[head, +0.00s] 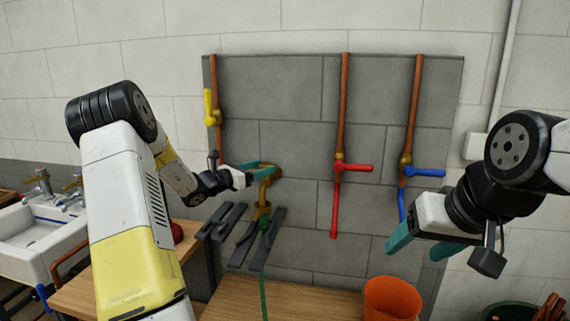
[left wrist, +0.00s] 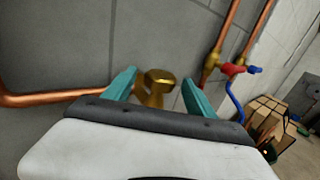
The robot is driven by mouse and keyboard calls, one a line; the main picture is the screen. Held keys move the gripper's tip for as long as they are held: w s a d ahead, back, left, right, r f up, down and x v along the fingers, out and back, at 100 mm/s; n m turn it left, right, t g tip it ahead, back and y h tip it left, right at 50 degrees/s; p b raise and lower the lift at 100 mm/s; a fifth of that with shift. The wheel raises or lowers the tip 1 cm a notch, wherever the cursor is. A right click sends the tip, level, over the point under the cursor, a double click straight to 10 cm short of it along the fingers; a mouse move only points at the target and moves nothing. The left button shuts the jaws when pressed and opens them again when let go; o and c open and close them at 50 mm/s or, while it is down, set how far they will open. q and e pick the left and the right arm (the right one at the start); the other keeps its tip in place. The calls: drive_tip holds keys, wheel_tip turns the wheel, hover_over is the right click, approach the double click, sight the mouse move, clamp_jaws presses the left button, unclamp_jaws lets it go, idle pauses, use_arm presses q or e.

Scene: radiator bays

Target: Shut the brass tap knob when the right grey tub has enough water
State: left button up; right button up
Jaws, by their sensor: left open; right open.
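The brass tap (head: 264,192) stands out from the grey wall panel, with a green hose (head: 264,285) hanging below it. Its round brass knob (left wrist: 158,78) shows between the teal fingers of my left gripper (left wrist: 158,88) in the left wrist view. In the head view my left gripper (head: 258,168) is open at the top of the tap, partly covering it. I cannot tell if the fingers touch the knob. My right gripper (head: 420,245) is open and empty at the right, apart from the pipes. I cannot make out a grey tub or any water level.
Copper pipes carry a yellow lever (head: 208,107), a red lever (head: 354,167) and a blue lever (head: 428,172). Dark grey slats (head: 222,221) lie below the tap. An orange bucket (head: 390,300) stands by the wooden bench (head: 310,302). A white sink (head: 38,240) is at the left.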

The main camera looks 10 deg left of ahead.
use_arm(q)
drive_tip(key=x, duration=0.5)
drive_tip(key=shift+w+d, duration=0.25)
drive_tip(key=c, duration=1.4)
